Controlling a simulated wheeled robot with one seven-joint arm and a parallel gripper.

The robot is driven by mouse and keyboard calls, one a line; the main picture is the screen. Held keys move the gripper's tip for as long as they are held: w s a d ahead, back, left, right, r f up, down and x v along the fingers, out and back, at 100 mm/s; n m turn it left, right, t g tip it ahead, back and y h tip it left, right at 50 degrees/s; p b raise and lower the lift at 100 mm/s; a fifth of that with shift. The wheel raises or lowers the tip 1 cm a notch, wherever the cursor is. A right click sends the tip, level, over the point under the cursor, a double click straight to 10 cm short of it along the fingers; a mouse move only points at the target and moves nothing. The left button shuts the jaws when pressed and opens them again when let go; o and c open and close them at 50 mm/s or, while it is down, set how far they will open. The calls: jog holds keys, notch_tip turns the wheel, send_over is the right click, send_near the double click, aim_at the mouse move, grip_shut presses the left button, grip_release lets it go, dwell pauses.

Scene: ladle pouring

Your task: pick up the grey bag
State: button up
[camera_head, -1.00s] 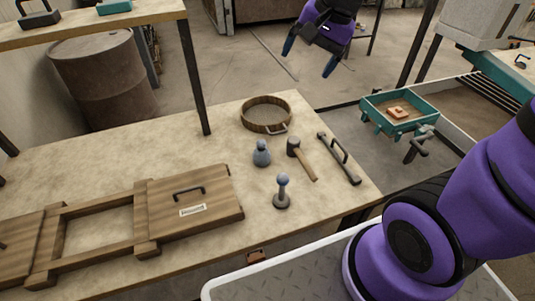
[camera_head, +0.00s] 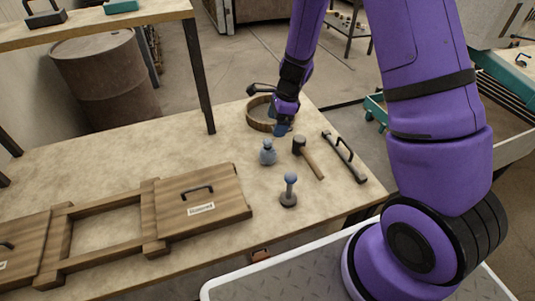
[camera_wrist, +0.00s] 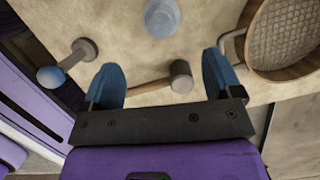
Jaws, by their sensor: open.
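The grey bag (camera_head: 268,153) is small, blue-grey and narrow at the neck. It stands on the work table (camera_head: 150,150), just in front of the round sieve (camera_head: 256,121). In the wrist view the bag (camera_wrist: 161,17) is at the top edge, partly cut off, beyond the fingertips. My gripper (camera_head: 283,129) is above the table, behind and slightly right of the bag and close to the sieve. In the wrist view my gripper (camera_wrist: 162,72) has its two blue fingers spread wide, with nothing held; the mallet lies below, in line with the gap.
The mallet (camera_head: 308,158) and a bar with a handle (camera_head: 344,157) lie right of the bag. A ball-topped stamp (camera_head: 289,191) stands in front. A wooden frame with a sliding lid (camera_head: 198,205) is at the left. Table between bag and lid is clear.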

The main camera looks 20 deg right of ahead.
aim_at(269, 141)
jog(key=x, duration=1.1)
jog(key=shift+d, duration=0.1)
jog(key=shift+r, duration=0.1)
jog(key=c, duration=1)
